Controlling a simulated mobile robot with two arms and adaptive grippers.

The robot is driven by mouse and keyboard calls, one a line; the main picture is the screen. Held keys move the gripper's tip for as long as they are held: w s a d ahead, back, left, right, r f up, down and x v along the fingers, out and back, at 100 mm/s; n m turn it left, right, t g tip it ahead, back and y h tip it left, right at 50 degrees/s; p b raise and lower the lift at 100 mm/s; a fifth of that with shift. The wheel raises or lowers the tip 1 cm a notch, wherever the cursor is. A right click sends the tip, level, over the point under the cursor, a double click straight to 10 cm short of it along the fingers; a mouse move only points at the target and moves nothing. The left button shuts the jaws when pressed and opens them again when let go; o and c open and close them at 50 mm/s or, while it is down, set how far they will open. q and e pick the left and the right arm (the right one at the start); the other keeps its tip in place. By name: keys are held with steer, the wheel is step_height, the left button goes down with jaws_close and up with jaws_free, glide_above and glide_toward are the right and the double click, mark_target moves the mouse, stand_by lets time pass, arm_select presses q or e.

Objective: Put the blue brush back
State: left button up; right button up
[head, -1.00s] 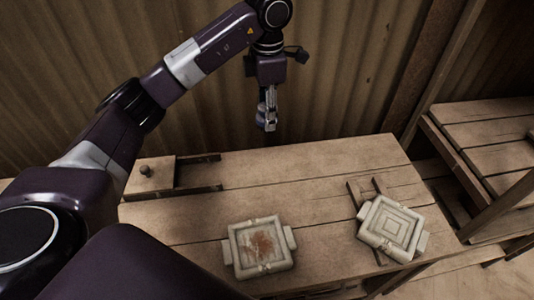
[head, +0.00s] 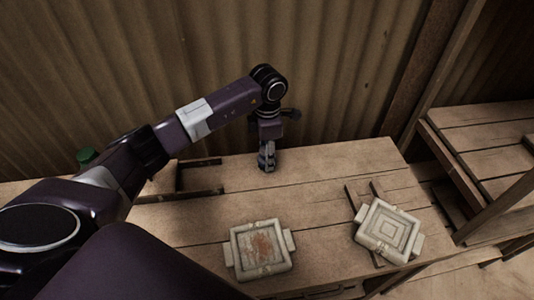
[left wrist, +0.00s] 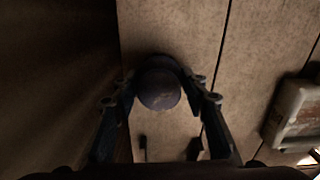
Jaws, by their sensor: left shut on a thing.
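My left gripper (head: 267,164) points down over the back of the wooden table in the head view. It is shut on the blue brush (left wrist: 158,88), whose rounded dark-blue top shows between the two fingers in the left wrist view. The brush's lower part is hidden there, and I cannot tell whether it touches the table. My right gripper is in neither view.
A tile mould (head: 260,250) with reddish-brown residue lies at the table's front. Another mould (head: 389,231) with nested squares sits at the right on dark slats. A wooden bracket (head: 199,193) lies left of the gripper. Corrugated wall (head: 340,70) stands behind.

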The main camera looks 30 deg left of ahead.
arm_select(q)
steer(key=shift+f, duration=0.2)
steer(key=o, duration=1)
steer(key=shift+r, duration=0.1)
